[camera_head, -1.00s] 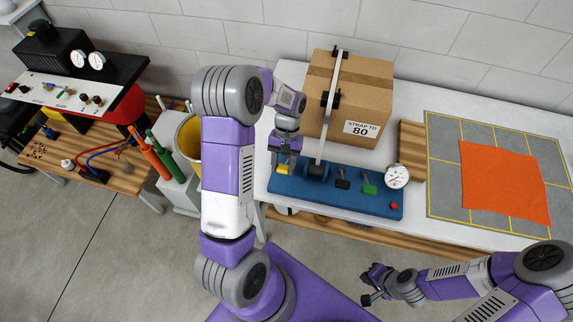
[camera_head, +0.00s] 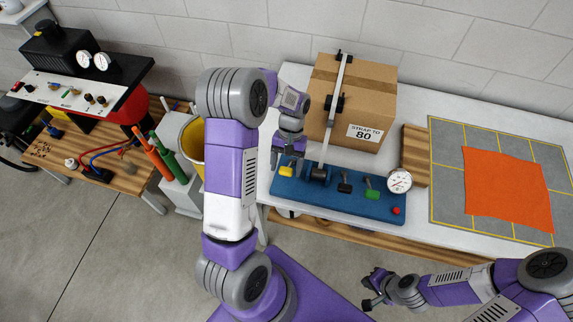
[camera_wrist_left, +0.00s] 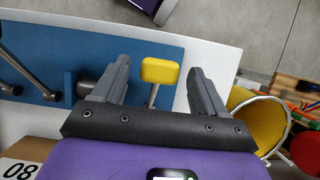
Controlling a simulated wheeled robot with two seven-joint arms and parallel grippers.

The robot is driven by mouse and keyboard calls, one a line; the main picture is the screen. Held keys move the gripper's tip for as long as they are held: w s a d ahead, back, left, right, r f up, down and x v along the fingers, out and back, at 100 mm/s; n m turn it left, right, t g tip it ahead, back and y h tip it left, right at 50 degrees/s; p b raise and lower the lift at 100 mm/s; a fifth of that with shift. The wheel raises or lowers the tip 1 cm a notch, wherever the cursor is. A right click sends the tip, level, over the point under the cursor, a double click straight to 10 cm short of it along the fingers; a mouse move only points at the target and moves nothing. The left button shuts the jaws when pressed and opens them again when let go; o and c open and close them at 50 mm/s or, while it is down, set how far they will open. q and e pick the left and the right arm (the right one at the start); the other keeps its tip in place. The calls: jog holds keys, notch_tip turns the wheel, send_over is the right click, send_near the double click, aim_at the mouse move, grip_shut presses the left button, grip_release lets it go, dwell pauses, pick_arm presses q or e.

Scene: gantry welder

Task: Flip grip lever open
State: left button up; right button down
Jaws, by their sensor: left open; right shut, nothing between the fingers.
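A lever with a yellow knob (camera_head: 286,172) stands at the left end of the blue base (camera_head: 375,205) in front of the box. My left gripper (camera_head: 286,163) is open just above and behind this knob. In the left wrist view the yellow knob (camera_wrist_left: 160,71) and its thin stem appear between the two spread fingers, touching neither in the picture. The blue base (camera_wrist_left: 130,50) lies beyond the fingers. My right gripper (camera_head: 370,288) is shut and empty at the lower right, away from the base.
A black lever (camera_head: 345,184), a green lever (camera_head: 372,190), a dial gauge (camera_head: 399,181) and a red button (camera_head: 396,211) sit further right on the base. A strapped cardboard box (camera_head: 370,90) stands behind. A yellow bucket (camera_head: 190,145) is left of the table.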

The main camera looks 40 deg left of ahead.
pick_arm(q)
jog(key=v, duration=0.7)
pick_arm(e)
jog(key=shift+r, duration=0.15)
jog(key=shift+s, duration=0.1)
